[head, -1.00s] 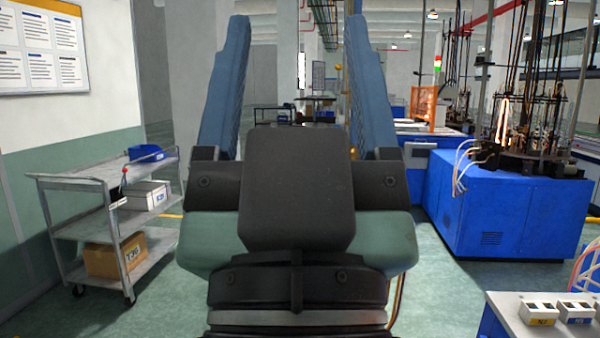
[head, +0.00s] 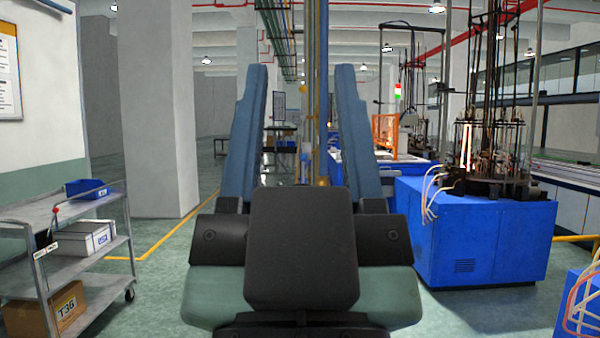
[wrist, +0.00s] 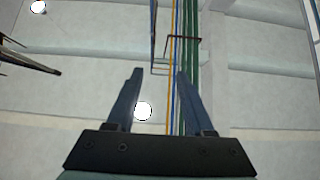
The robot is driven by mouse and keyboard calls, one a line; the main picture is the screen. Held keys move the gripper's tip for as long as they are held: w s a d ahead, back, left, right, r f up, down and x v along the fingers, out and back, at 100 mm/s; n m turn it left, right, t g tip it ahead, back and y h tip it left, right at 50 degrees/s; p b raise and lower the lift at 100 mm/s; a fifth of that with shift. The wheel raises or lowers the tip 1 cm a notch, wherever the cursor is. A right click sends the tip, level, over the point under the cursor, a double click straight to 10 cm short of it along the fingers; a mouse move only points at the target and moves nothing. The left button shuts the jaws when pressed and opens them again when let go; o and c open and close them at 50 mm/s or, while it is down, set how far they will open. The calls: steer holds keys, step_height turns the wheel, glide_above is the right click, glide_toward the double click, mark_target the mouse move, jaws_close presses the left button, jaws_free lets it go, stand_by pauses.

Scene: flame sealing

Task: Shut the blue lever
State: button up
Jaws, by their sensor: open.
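I cannot make out a blue lever in either view. Upright coloured pipes (head: 318,110) stand behind my gripper in the head view, with small fittings too far off to tell. My gripper (head: 301,70) points up in the middle of the head view, its two blue fingers apart and nothing between them. It also shows in the wrist view (wrist: 158,72), open and empty, against the ceiling. Blue, yellow and green pipes (wrist: 186,50) run there behind the fingers.
A grey cart (head: 75,213) with boxes stands at left, before a pale pillar (head: 155,110). A blue machine (head: 485,240) stands at right, and part of another blue unit (head: 570,290) shows at the lower right edge. Open floor (head: 165,255) lies between cart and my gripper.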

step_height(320, 180, up, 8)
steer(key=p, duration=0.8)
steer(key=shift+r, duration=0.15)
jaws_close()
steer(key=shift+w+f, duration=0.1)
steer(key=shift+f, duration=0.1)
